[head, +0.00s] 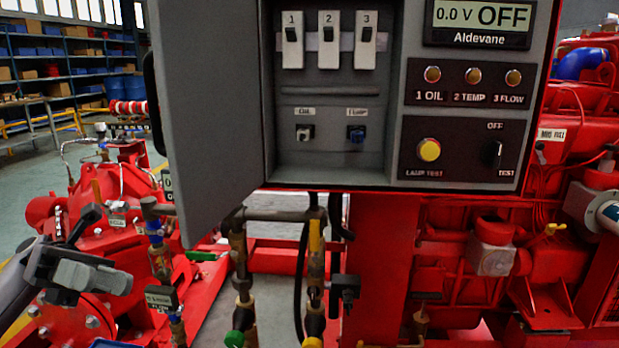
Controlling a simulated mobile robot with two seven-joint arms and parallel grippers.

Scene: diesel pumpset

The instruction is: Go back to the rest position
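My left gripper (100,272) is grey and shows at the lower left, in front of the red pump. It is apart from the control panel (393,120). I cannot make out a gap between its fingers, and nothing is clearly held in it. My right gripper is not in view. The panel's grey door (205,110) stands open to the left. Inside are three breakers (328,40) numbered 1 to 3 and two small switches below them. The display (478,20) reads 0.0 V OFF.
Below the panel, vertical pipes with valves (240,260) stand close to the door's lower edge. The red pump (110,220) is at the left and the red engine (560,190) at the right. A yellow button (429,150) and a selector switch (497,153) are on the panel. Shelves (70,65) stand far behind.

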